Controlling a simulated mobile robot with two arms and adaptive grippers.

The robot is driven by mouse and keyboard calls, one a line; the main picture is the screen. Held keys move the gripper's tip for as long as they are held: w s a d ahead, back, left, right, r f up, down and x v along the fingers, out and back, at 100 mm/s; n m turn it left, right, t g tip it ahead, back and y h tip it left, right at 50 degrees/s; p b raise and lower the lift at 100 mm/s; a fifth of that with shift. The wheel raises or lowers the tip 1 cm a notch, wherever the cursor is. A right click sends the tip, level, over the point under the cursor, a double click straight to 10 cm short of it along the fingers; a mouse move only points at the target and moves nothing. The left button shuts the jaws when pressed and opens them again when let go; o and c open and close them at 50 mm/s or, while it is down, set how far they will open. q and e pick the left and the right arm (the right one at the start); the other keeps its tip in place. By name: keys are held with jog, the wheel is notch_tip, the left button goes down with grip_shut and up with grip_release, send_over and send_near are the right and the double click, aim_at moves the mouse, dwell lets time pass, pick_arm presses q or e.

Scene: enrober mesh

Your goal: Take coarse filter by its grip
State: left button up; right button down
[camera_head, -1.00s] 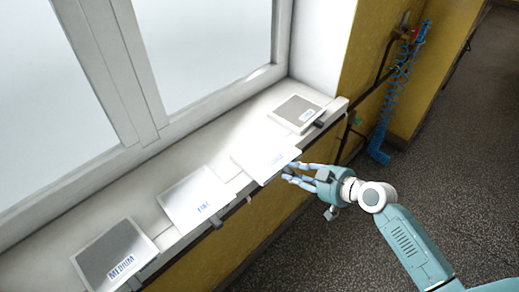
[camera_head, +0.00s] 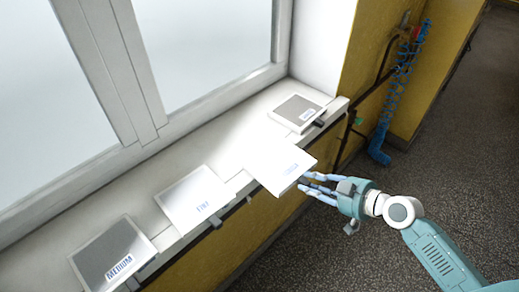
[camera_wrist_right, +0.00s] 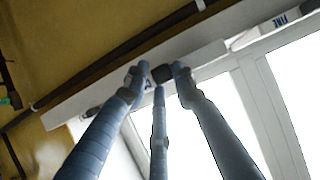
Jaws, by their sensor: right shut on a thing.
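The coarse filter is the pale, light-washed square panel (camera_head: 272,163) over the window sill in the camera_head view; its blue label is too blurred to read surely. Its front corner juts past the sill edge. My right gripper (camera_head: 304,183) is shut on its grip at that front edge. In the right wrist view, my gripper's fingers (camera_wrist_right: 160,76) close around the dark grip (camera_wrist_right: 162,73); part of a blue label shows between them, and the fingers hide much of the panel. My left gripper is not in view.
The fine filter (camera_head: 190,193) and the medium filter (camera_head: 105,250) lie to the left on the sill (camera_head: 62,228). Another grey filter (camera_head: 297,108) lies at the far right end near the wall. A blue coiled hose (camera_head: 398,85) hangs at the right. Open floor lies in front.

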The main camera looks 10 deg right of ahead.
jog(key=s+d+b, duration=0.3)
jog(key=s+d, duration=0.3)
jog(key=s, duration=0.2)
jog(key=shift+s+r+b, duration=0.15)
jog(key=shift+b, duration=0.2)
dwell(0.8)
jog(key=shift+d, duration=0.1)
